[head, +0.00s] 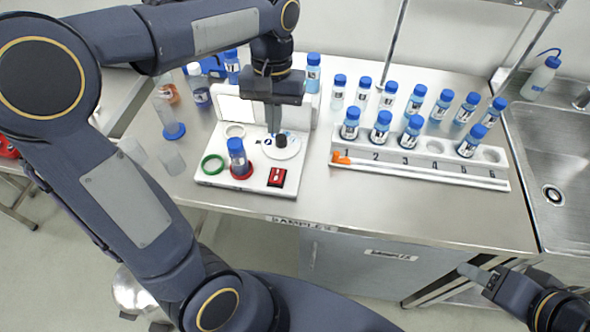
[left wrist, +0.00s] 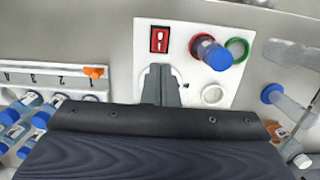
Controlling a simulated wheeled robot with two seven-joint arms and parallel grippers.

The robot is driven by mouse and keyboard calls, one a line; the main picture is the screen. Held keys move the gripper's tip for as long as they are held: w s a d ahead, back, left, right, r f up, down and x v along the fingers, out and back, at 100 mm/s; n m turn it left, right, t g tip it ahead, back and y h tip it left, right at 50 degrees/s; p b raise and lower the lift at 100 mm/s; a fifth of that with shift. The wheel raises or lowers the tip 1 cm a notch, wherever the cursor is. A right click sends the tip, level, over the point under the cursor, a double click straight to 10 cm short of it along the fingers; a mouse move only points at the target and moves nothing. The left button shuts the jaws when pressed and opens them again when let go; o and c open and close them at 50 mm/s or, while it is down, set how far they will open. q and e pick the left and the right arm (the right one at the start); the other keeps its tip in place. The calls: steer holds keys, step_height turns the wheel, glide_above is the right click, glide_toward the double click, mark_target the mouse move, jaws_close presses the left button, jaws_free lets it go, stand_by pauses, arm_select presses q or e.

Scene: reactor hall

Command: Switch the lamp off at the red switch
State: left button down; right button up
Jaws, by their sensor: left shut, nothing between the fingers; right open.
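The red switch (head: 277,177) sits in a dark frame at the front right of a white station board (head: 215,178). It also shows in the left wrist view (left wrist: 159,40). A bright white panel (head: 236,108) stands at the back of the board; I cannot tell whether it is the lamp. My left gripper (head: 274,129) is shut and empty, pointing down over the white dial with a dark knob (head: 281,140), behind the switch and apart from it. It shows in the left wrist view (left wrist: 161,69). My right gripper (head: 472,271) is open and empty, low at the right.
A blue-capped vial (head: 237,158) stands in a red ring left of the switch, beside an empty green ring (head: 212,164). A numbered white rack (head: 420,164) with several vials is to the right. Loose vessels stand at left. Bare steel lies in front of the board.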

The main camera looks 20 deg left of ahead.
mark_target(276, 178)
stand_by(0.3)
arm_select(q)
steer(key=f, duration=0.4)
steer(key=s+f, duration=0.1)
steer(key=f, duration=0.4)
steer(key=s+f, duration=0.1)
steer(key=f, duration=0.4)
steer(key=shift+d+p, duration=0.2)
steer(key=shift+p, duration=0.2)
arm_select(e)
steer(key=shift+r, duration=0.4)
